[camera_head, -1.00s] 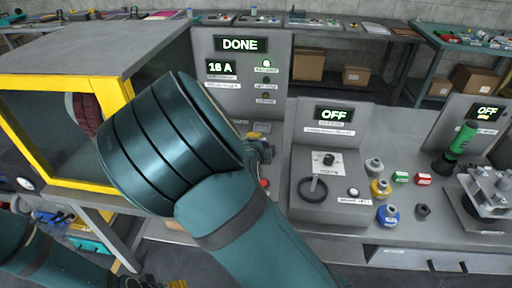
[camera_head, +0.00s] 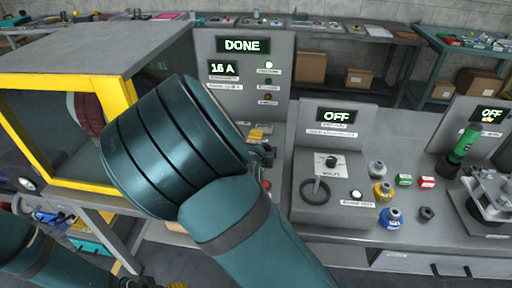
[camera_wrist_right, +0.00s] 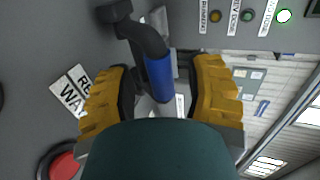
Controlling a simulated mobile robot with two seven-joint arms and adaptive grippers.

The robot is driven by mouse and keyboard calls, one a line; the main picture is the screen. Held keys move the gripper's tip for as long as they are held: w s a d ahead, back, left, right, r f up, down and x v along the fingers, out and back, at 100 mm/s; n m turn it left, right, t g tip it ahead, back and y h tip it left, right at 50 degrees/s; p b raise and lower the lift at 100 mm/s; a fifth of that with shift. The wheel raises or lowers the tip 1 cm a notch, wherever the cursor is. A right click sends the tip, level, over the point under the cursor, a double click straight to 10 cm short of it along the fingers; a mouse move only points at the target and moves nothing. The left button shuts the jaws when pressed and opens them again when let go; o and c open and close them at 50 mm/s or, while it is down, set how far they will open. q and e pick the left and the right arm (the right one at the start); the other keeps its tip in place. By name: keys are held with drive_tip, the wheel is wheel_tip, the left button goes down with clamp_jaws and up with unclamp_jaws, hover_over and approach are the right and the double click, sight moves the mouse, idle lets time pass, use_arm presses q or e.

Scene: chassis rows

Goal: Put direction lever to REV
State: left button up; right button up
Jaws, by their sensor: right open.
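The direction lever (camera_wrist_right: 159,78) is a dark bent rod with a blue sleeve, seen in the right wrist view. My right gripper (camera_wrist_right: 163,70) is open, with a yellow-padded finger on each side of the blue sleeve. A gap shows on the left of the sleeve and another on the right. A white label (camera_wrist_right: 70,90) is on the grey panel left of the lever, only partly readable. In the head view my right arm hides most of the lever, and the right gripper (camera_head: 261,138) shows only in part. My left gripper (camera_head: 152,284) is cut off at the bottom edge.
A red button (camera_wrist_right: 63,166) sits near the lower left of the wrist view. The panel's DONE display (camera_head: 242,45) and 16 A readout are lit, with one green lamp (camera_head: 269,65). A yellow-framed cabinet (camera_head: 70,82) stands left; a console showing OFF (camera_head: 337,116) stands right.

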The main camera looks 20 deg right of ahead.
drive_tip(key=shift+a, duration=0.1)
drive_tip(key=v, duration=1.2)
drive_tip(key=shift+f, duration=0.1)
